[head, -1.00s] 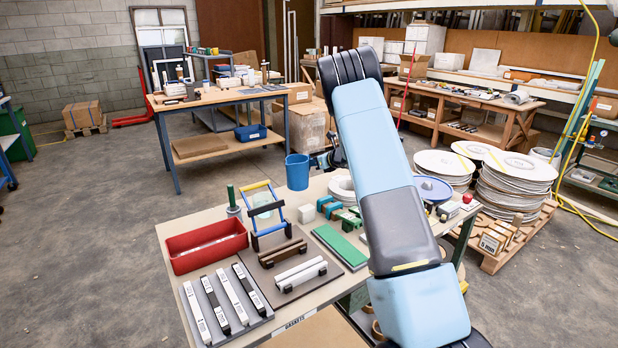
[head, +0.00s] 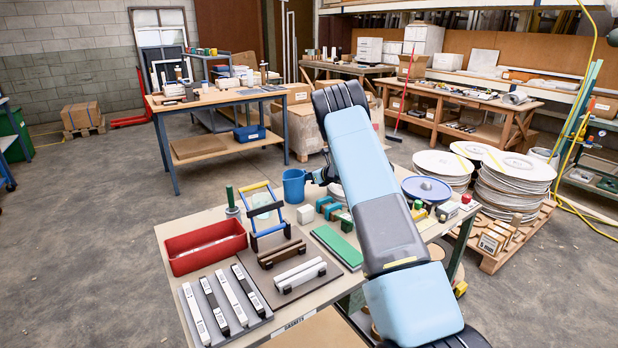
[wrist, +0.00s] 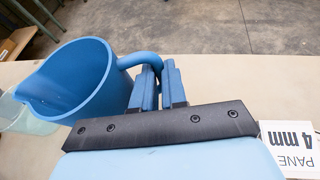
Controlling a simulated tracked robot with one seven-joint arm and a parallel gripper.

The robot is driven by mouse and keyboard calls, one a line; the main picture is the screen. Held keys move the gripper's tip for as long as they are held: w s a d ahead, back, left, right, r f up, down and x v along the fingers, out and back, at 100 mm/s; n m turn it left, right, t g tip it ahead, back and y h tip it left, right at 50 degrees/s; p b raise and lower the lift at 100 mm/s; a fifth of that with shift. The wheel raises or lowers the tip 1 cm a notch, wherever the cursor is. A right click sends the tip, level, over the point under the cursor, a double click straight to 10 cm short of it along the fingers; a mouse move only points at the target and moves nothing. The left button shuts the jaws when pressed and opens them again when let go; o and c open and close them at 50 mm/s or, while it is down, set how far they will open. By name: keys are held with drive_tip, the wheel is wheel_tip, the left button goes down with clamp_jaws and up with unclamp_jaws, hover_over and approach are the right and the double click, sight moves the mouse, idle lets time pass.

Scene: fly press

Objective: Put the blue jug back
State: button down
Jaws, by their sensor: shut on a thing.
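The blue jug (head: 294,187) is near the back edge of the table in the head view, upright or nearly so. I cannot tell whether its base touches the tabletop. In the wrist view the jug (wrist: 88,80) is left of my gripper (wrist: 160,80), its open mouth showing and its inside looking empty. My gripper is shut on the jug's handle (wrist: 140,58), which curves between the fingers. In the head view my gripper (head: 314,177) is at the jug's right side, partly hidden by my arm.
A clear vessel (wrist: 28,118) stands left of the jug in the wrist view. A white card (wrist: 290,145) reading "PANE 4 mm" lies at the right.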

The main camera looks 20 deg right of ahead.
drive_tip(key=c, duration=1.2)
unclamp_jaws()
drive_tip(key=shift+o, duration=0.2)
drive_tip(key=v, duration=1.2)
drive_tip(key=s+d+r+m+t+h, duration=0.1)
drive_tip(key=s+r+m+h, duration=0.15)
drive_tip(key=r+m, duration=0.4)
drive_tip(key=s+r+m+t+h, duration=0.1)
drive_tip(key=r+m+h, duration=0.25)
drive_tip(key=r, duration=0.55)
drive_tip(key=s+r+m+g+h, duration=0.1)
drive_tip(key=s+r+m+h, duration=0.2)
drive_tip(key=s+r+m, duration=0.95)
drive_tip(key=s+a+m+g, duration=0.2)
drive_tip(key=s+a+m, duration=0.2)
drive_tip(key=s, duration=0.9)
drive_tip(key=s+a+f+m+g+y, duration=0.1)
drive_tip(key=s+a+m+g, duration=0.1)
drive_tip(key=s+a+m, duration=0.3)
drive_tip(key=s+a+m+g, duration=0.2)
drive_tip(key=s+a+m, duration=0.3)
drive_tip(key=s, duration=1.6)
drive_tip(key=m, duration=0.5)
drive_tip(key=shift+s+f+g+y, duration=0.15)
drive_tip(key=shift+s+g+y, duration=0.1)
drive_tip(key=shift+g+y, duration=0.15)
